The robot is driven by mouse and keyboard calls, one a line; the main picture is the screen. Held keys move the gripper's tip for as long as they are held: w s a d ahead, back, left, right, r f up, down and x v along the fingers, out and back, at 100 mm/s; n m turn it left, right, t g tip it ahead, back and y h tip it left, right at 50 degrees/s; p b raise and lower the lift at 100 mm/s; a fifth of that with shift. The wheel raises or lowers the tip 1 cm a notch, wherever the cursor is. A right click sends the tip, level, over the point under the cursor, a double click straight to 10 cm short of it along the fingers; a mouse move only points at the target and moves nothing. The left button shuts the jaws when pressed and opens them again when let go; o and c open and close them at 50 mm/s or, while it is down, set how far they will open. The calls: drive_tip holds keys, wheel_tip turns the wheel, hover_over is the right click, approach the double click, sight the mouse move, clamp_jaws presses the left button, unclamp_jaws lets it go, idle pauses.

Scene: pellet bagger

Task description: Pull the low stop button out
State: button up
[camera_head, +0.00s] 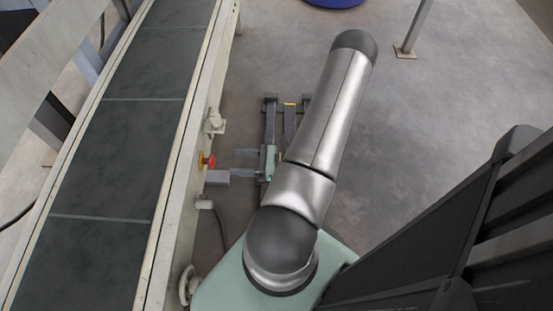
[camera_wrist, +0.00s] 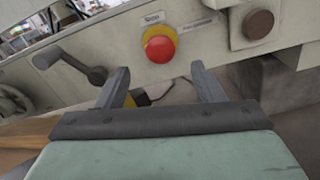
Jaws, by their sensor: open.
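The stop button (camera_wrist: 160,46) is a red mushroom head on a yellow surround, on the pale side panel under a label that reads Stop. It also shows in the head view as a small red and yellow knob (camera_head: 208,161) on the conveyor's side. My gripper (camera_wrist: 160,80) is open, its two grey fingers apart and pointing at the panel. In the wrist view the button shows between and beyond the fingertips, and nothing is between the fingers.
A brown round knob (camera_wrist: 258,24) is right of the button. A dark lever handle (camera_wrist: 70,64) juts out at left, with a handwheel (camera_wrist: 14,102) beyond. The conveyor belt (camera_head: 118,130) runs along the left. Open floor (camera_head: 440,130) lies to the right.

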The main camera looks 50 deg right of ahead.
drive_tip(key=p+v, duration=0.1)
drive_tip(key=v, duration=1)
drive_tip(key=shift+p, duration=0.4)
drive_tip(key=shift+d+r, duration=0.1)
